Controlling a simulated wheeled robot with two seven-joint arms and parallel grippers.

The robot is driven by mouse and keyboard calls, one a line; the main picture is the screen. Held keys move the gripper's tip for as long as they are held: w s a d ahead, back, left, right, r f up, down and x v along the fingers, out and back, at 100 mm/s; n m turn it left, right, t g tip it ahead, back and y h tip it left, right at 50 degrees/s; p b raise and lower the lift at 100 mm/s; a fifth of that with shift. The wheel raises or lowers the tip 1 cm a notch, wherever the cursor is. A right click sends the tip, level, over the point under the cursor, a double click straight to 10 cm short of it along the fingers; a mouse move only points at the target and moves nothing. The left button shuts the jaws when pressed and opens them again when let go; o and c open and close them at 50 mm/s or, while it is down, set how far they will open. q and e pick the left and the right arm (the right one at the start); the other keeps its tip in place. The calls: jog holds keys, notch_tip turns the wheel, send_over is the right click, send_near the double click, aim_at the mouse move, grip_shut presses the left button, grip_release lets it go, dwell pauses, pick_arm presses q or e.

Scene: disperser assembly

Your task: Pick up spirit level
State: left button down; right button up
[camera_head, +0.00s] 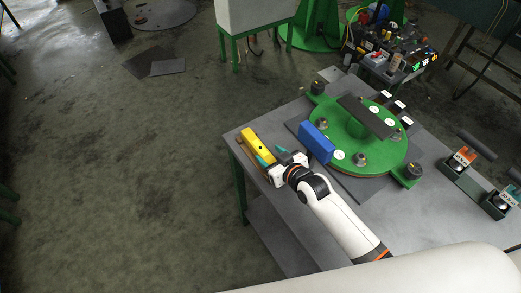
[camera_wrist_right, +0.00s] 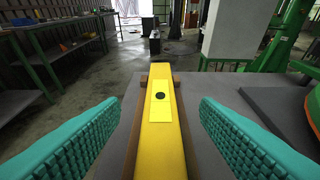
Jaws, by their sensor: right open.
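My right gripper (camera_head: 266,156) is at the level's near end. Its teal fingers stand apart on both sides of the level, with a clear gap on each side in the right wrist view (camera_wrist_right: 160,125). My left gripper is not in view.
A blue block (camera_head: 317,142) stands right of the gripper, beside a green round disperser part (camera_head: 375,150) with knobs and a dark bar. Orange-labelled holders (camera_head: 463,158) stand at the table's right. Floor left of the table (camera_head: 130,180) is clear.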

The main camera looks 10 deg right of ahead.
aim_at(261, 148)
jog(key=x, duration=0.3)
jog(key=shift+w+f, duration=0.15)
jog(key=shift+f, duration=0.1)
jog(key=shift+w+a+f+p, duration=0.2)
jog(key=shift+w+f+p, duration=0.1)
jog(key=shift+w, duration=0.1)
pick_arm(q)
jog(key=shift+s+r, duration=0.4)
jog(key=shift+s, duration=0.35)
pick_arm(e)
jog(key=shift+r, duration=0.1)
jog(key=shift+s, duration=0.1)
jog(key=shift+c, duration=0.4)
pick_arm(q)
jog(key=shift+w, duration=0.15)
pick_arm(e)
grip_shut()
